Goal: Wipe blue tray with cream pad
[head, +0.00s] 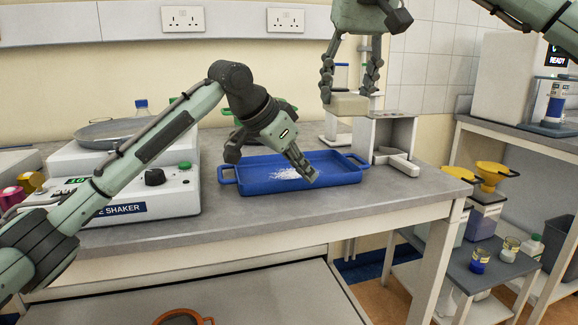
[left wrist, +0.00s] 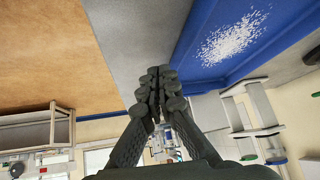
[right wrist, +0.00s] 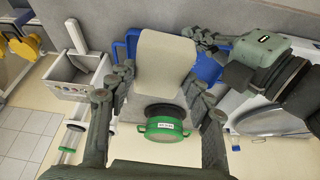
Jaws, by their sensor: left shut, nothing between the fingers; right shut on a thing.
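The blue tray (head: 258,187) lies on the grey bench, with a patch of white grains (head: 290,173) on its floor. The grains also show in the left wrist view (left wrist: 233,38). My left gripper (head: 308,178) is shut and empty, its fingertips low over the front right part of the tray; I cannot tell if they touch it. My right gripper (head: 348,92) is shut on the cream pad (head: 346,104) and holds it in the air above and behind the tray's right side. In the right wrist view the pad (right wrist: 160,62) hides part of the tray.
A shaker (head: 150,190) stands left of the tray. A white holder (head: 388,140) stands close to its right end. A green-rimmed sieve (right wrist: 165,128) is behind the tray. Bare bench lies in front (head: 300,205).

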